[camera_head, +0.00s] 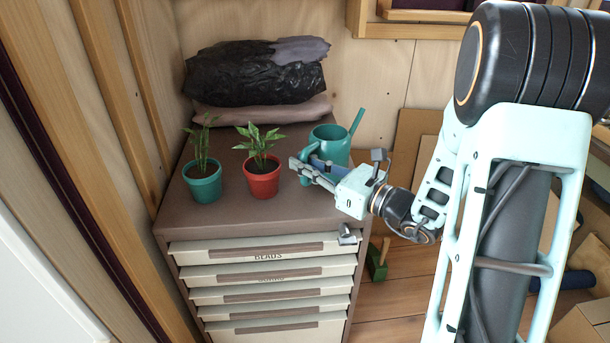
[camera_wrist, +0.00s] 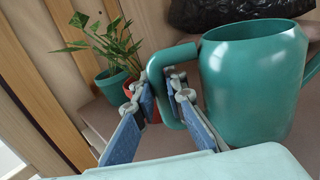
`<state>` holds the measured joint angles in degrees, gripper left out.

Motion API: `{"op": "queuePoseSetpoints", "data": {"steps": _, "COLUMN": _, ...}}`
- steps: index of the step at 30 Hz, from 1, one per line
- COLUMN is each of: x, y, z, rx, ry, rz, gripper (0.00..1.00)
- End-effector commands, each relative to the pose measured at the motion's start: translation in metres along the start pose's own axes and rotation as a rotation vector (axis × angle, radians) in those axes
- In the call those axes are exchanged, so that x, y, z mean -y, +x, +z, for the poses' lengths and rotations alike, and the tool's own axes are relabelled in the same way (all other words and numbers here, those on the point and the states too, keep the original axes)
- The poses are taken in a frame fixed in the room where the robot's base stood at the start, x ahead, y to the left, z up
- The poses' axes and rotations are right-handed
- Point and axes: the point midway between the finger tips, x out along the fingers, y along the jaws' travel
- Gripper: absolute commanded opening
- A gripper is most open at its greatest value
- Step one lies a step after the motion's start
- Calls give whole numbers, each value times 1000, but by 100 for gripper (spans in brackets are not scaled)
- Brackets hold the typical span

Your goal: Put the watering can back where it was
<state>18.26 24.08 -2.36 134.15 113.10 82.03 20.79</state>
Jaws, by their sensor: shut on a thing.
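A teal watering can (camera_head: 331,147) with a spout pointing up to the right is at the back right of the brown drawer cabinet's top (camera_head: 222,212). Its body and handle fill the right half of the wrist view (camera_wrist: 252,85). My gripper (camera_head: 304,170) reaches in from the right, with its fingers at the can's handle. In the wrist view my gripper (camera_wrist: 160,105) has one finger on each side of the handle and is shut on it. The can looks upright. Its base is partly hidden by my gripper, so I cannot tell whether it touches the top.
A red pot with a plant (camera_head: 261,182) stands left of my fingers, and a teal pot with a plant (camera_head: 203,185) stands further left. Black and mauve bags (camera_head: 255,80) lie stacked behind. The cabinet top's front is clear. A green object (camera_head: 377,260) is on the floor.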

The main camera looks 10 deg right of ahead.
Motion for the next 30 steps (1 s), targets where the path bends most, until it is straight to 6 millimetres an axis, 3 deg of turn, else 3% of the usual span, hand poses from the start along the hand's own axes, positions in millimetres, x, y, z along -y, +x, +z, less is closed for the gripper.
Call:
{"op": "queuePoseSetpoints", "data": {"steps": 1, "x": -2, "y": 1, "z": -11, "rx": 3, "ry": -1, "rz": 0, "gripper": 0}}
{"op": "queuePoseSetpoints", "data": {"steps": 6, "x": -5, "y": 3, "z": -28, "rx": 4, "ry": -2, "rz": -3, "gripper": 0}}
{"op": "queuePoseSetpoints", "data": {"steps": 19, "x": -6, "y": 3, "z": -31, "rx": 4, "ry": -3, "rz": -5, "gripper": 0}}
{"op": "queuePoseSetpoints", "data": {"steps": 20, "x": -6, "y": 2, "z": -33, "rx": 0, "ry": 1, "rz": -5, "gripper": 12}}
{"op": "queuePoseSetpoints", "data": {"steps": 24, "x": -6, "y": 2, "z": -32, "rx": 0, "ry": 1, "rz": -5, "gripper": 28}}
{"op": "queuePoseSetpoints", "data": {"steps": 30, "x": -6, "y": 2, "z": -32, "rx": 0, "ry": 1, "rz": -5, "gripper": 29}}
